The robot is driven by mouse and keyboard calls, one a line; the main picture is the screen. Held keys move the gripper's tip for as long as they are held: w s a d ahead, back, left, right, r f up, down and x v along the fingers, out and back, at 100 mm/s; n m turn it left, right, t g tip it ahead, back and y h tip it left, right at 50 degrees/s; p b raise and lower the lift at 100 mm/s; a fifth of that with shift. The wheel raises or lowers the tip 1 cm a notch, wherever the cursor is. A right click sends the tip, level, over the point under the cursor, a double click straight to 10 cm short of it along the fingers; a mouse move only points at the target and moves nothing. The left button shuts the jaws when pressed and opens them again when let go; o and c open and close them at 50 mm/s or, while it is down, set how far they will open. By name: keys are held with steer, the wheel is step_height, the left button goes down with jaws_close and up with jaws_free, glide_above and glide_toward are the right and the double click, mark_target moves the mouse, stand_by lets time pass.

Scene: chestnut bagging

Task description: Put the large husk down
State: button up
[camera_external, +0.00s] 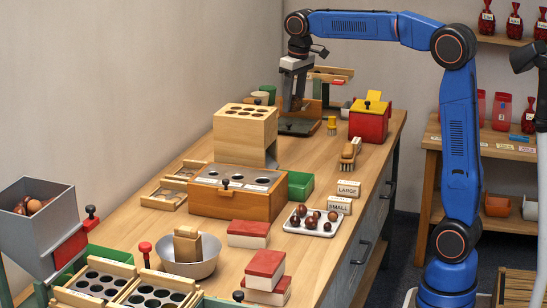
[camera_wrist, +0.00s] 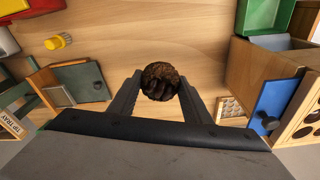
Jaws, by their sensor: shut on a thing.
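The large husk (camera_wrist: 160,82) is a dark brown, rough, rounded piece in the wrist view. It sits between the two dark fingers of my gripper (camera_wrist: 158,92), which is shut on it. Bare wooden table top shows beyond it; I cannot tell how high above the wood it is. In the external view my gripper (camera_external: 293,108) points down at the far end of the bench, behind the pale box with holes.
The bench (camera_external: 215,230) holds a red box with a yellow lid (camera_external: 369,122), a yellow peg (camera_external: 332,125), a pale holed box (camera_external: 243,127), a white tray of chestnuts (camera_external: 314,222) and LARGE and SMALL signs (camera_external: 347,189). A grey-green flap (camera_wrist: 84,83) lies left in the wrist view.

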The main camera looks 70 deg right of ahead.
mark_target(297, 111)
step_height(297, 111, down, 16)
steer(key=shift+r, duration=0.2)
stand_by(0.4)
steer(key=shift+f, duration=0.15)
steer(key=o, duration=1.1)
steer(key=r, duration=0.4)
steer(key=s+r, duration=0.1)
steer(key=r, duration=0.6)
steer(key=shift+s+a+r, duration=0.15)
steer(key=shift+a+r, duration=0.05)
steer(key=shift+r, duration=0.15)
steer(key=shift+s+r, duration=0.15)
steer(key=shift+r, duration=0.15)
